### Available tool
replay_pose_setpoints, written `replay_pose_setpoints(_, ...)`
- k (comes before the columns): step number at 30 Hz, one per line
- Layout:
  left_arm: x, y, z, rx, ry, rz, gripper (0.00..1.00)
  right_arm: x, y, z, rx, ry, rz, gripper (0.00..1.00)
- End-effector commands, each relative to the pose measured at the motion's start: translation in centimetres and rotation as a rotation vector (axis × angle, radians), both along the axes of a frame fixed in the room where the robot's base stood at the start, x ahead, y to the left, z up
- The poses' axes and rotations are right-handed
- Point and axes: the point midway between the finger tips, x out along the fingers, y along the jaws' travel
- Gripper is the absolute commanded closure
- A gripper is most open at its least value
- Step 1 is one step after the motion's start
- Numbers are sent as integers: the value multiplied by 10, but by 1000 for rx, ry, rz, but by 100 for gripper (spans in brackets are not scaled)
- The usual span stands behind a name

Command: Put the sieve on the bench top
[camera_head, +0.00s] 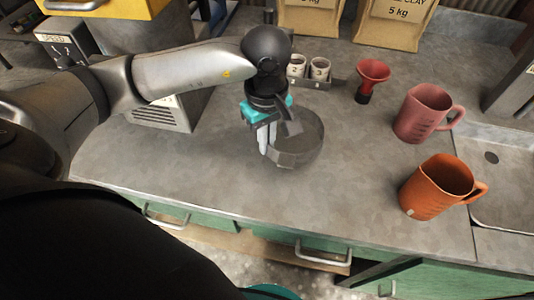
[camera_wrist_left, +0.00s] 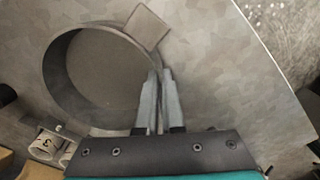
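The sieve (camera_head: 303,150) is a grey round ring with a flat tab, in the middle of the head view over the bench top (camera_head: 220,165). In the left wrist view the sieve (camera_wrist_left: 52,62) shows as a wide ring at left, with the square tab (camera_wrist_left: 147,27) at its upper right. My left gripper (camera_head: 266,143) points down at the ring's left side. In the wrist view its fingers (camera_wrist_left: 160,95) are close together on the rim. I cannot tell whether the sieve touches the bench or hangs just above it. My right gripper is not in view.
A pink jug (camera_head: 420,115) and an orange jug (camera_head: 432,190) stand at right, beside a sink (camera_head: 505,190). A red funnel (camera_head: 372,78) and small numbered cups (camera_head: 319,69) stand behind. Clay bags (camera_head: 393,22) are at the back. The front of the bench is clear.

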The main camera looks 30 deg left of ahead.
Motion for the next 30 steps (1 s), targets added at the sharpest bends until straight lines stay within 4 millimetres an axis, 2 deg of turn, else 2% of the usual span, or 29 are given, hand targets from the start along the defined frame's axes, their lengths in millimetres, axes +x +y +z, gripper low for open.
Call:
replay_pose_setpoints(5, 0, 0, -13, -1, 0, -1, 100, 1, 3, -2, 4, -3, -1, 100)
replay_pose_setpoints(9, -1, 0, -36, -1, 3, 0, 100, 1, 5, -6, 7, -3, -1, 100)
replay_pose_setpoints(12, 0, 0, -46, 0, 0, -1, 100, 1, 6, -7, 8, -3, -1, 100)
replay_pose_setpoints(23, 0, 0, -49, 0, -2, -1, 100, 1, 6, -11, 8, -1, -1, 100)
replay_pose_setpoints(24, 0, 0, -49, 0, 0, -1, 93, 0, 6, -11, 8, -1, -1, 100)
replay_pose_setpoints(30, 0, 0, -48, 0, 0, -1, 71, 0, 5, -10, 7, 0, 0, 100)
